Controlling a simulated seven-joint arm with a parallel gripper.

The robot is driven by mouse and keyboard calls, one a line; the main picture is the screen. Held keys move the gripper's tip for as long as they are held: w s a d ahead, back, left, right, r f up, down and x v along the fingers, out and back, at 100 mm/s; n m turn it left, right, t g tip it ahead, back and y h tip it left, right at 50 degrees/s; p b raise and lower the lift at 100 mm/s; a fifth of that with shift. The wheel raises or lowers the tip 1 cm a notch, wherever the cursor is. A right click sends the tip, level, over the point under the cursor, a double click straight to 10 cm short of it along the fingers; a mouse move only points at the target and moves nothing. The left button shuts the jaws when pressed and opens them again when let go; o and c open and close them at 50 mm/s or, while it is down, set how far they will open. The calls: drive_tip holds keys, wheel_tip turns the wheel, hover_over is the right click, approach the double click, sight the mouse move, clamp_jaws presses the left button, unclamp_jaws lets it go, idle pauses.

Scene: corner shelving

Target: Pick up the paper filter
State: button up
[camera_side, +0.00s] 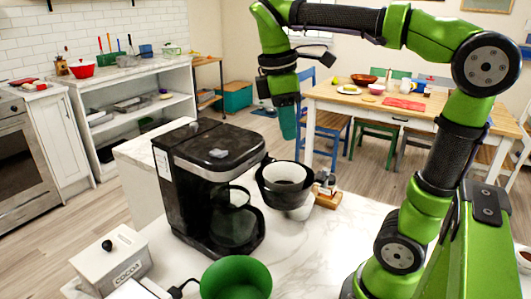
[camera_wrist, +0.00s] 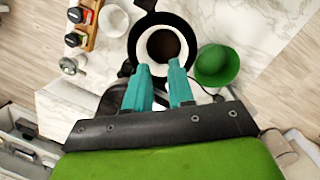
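The paper filter shows as a white ring (camera_wrist: 149,47) around a dark brown middle, inside a round black holder with a handle (camera_wrist: 139,27). In the side view, the black holder (camera_side: 266,184) is beside the coffee maker, with the pale filter lining its inside (camera_side: 287,187). My gripper (camera_side: 288,137) is above the counter, higher than the holder and apart from it. In the wrist view, its two teal fingers (camera_wrist: 159,66) are spread with a gap between them and hold nothing. Their tips overlap the near edge of the holder in the picture.
The black coffee maker (camera_side: 208,155) stands left of the holder. A green bowl (camera_side: 236,278) and a cocoa tin (camera_side: 110,262) are at the front. A white bowl (camera_wrist: 115,18) and a wooden rack with jars (camera_wrist: 86,22) are near the holder. Marble is bare right of the green bowl.

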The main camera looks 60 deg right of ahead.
drive_tip(key=shift+c, duration=1)
drive_tip(key=r+m+y, duration=0.1)
drive_tip(key=r+m, duration=0.1)
hover_over(282, 163)
drive_tip(key=d, duration=0.2)
drive_tip(key=shift+w+r+n+y, duration=1)
drive_tip(key=shift+w+r+y, duration=0.1)
drive_tip(key=shift+r, duration=0.55)
drive_tip(key=f, duration=0.5)
drive_tip(key=s+a+f, duration=0.1)
drive_tip(key=f, duration=0.4)
drive_tip(key=s+f, duration=0.1)
drive_tip(key=f, duration=0.5)
drive_tip(key=shift+a, duration=0.35)
clamp_jaws()
